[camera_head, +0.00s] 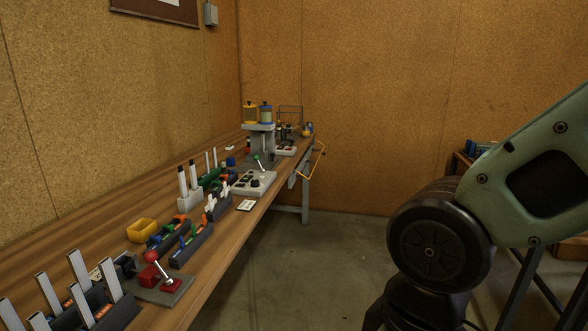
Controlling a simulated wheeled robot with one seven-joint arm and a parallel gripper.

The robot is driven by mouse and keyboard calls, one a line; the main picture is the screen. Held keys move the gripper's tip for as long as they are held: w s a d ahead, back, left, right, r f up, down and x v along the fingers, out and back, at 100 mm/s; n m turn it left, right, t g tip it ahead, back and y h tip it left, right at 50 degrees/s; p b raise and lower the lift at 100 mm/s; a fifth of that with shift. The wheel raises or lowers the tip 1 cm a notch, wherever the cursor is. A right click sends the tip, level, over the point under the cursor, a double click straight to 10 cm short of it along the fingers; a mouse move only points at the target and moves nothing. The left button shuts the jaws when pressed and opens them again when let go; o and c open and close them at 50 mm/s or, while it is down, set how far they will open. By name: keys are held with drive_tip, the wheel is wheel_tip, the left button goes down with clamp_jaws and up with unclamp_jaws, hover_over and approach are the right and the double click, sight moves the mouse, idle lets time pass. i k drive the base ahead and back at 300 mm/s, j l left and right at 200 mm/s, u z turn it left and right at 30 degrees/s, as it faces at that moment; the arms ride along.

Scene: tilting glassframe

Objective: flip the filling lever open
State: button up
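The frame does not show clearly which lever is the filling lever. A lever with a red ball knob (151,256) and metal rod stands at the near end of the workbench, tilted on a dark base plate with a red block. A smaller lever with a green knob (256,158) leans on a grey control box farther along the bench. My arm fills the right side, well away from both levers. My gripper is not in the picture.
The wooden workbench (215,268) runs along the left wall, crowded with racks of upright plates, colored toggles and a yellow bin (143,231). A yellow bent handle (313,165) sticks out past its front edge. The concrete floor (300,265) before it is clear.

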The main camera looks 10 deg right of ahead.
sight(256, 157)
drive_tip(key=i+u, duration=0.3)
drive_tip(key=i, duration=0.25)
drive_tip(key=i+l+u, duration=0.15)
drive_tip(key=i+l, duration=0.2)
drive_tip(key=i, duration=0.35)
drive_tip(key=i+l+u, duration=0.1)
drive_tip(key=i+l, duration=0.3)
drive_tip(key=i, duration=0.3)
drive_tip(key=i+l+u, duration=0.15)
drive_tip(key=i+l, duration=0.3)
drive_tip(key=i, duration=0.25)
drive_tip(key=i+l+u, duration=0.1)
drive_tip(key=i+l, duration=0.45)
drive_tip(key=i, duration=0.1)
